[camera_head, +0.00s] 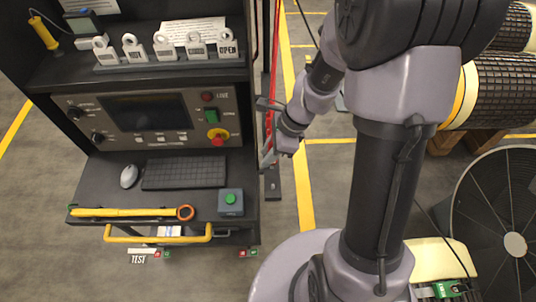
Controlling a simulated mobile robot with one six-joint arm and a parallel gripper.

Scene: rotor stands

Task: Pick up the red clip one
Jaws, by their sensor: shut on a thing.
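My gripper (266,160) is at the right side of the dark console, beside a thin red upright strip (276,60). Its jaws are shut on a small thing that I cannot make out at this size.
The console (100,235) carries a keyboard (184,173), a mouse (129,176), a yellow tool (130,212) and a green button box (230,202). Several labelled tags stand on its shelf. Ribbed drums (504,90) and a large fan (500,215) are at right. Yellow-striped floor lies between.

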